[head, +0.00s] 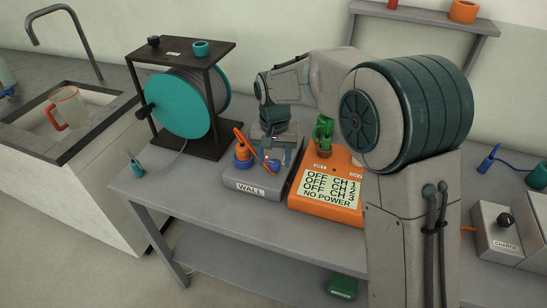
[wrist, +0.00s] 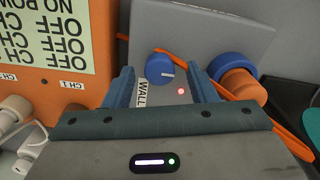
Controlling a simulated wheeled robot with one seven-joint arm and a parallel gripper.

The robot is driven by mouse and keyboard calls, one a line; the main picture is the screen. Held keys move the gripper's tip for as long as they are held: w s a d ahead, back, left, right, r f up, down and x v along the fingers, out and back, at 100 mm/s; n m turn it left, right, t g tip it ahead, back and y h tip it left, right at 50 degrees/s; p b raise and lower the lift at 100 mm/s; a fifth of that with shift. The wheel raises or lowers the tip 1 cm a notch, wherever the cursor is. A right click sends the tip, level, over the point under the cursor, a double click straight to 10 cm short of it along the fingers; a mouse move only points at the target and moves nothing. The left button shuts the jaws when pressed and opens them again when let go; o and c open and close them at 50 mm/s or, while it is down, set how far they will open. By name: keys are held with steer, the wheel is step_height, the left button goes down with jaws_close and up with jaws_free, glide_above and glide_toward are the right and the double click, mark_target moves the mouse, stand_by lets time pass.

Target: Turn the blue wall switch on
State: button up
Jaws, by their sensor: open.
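The blue wall switch is a round knob (wrist: 160,68) with a short white mark, on a grey box labelled WALL (head: 258,189). A small red light (wrist: 181,91) glows beside the knob. In the head view the knob (head: 273,166) shows just below my gripper (head: 275,155). In the wrist view my gripper (wrist: 162,82) is open, with one finger on either side of the knob and a gap on both sides. Whether the fingertips reach down to the knob's height is hard to tell.
An orange plug with a blue collar (wrist: 236,76) and its orange cable are close beside the knob. An orange box (head: 325,190) reads OFF for its channels and NO POWER. A teal cable reel (head: 180,104) stands left on the grey bench.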

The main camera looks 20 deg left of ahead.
mark_target(275, 162)
step_height(275, 162, up, 14)
steer(key=shift+f+p, duration=0.25)
steer(key=shift+p, duration=0.1)
steer(key=shift+d, duration=0.1)
